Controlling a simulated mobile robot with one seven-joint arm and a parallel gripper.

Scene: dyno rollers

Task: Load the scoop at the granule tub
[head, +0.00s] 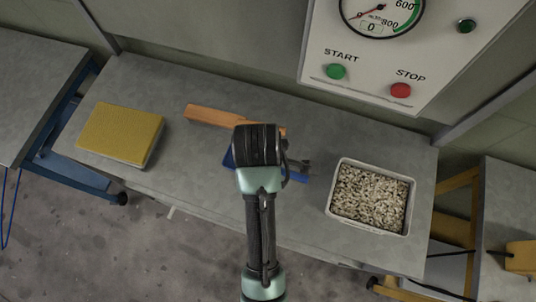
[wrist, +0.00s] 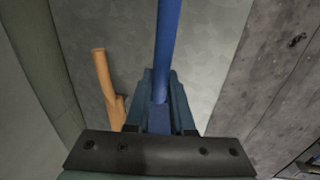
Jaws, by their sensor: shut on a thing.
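The granule tub (head: 368,229) is a pale open box at the right of the bench, full of beige granules (head: 370,195). My gripper (wrist: 160,98) is shut on a blue handle, which I take to be the scoop (wrist: 167,45). The handle runs up out of the wrist view, so no bowl shows there. In the head view my arm covers most of the scoop; bits of blue (head: 229,159) show on both sides of it. My gripper is over the middle of the bench, left of the tub and apart from it.
A wooden-coloured bar (head: 208,116) lies behind my arm; an orange-brown piece also shows in the wrist view (wrist: 104,80). A yellow-topped block (head: 120,132) lies at the left of the bench (head: 165,185). A panel with START (head: 336,71) and STOP (head: 401,90) buttons stands behind.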

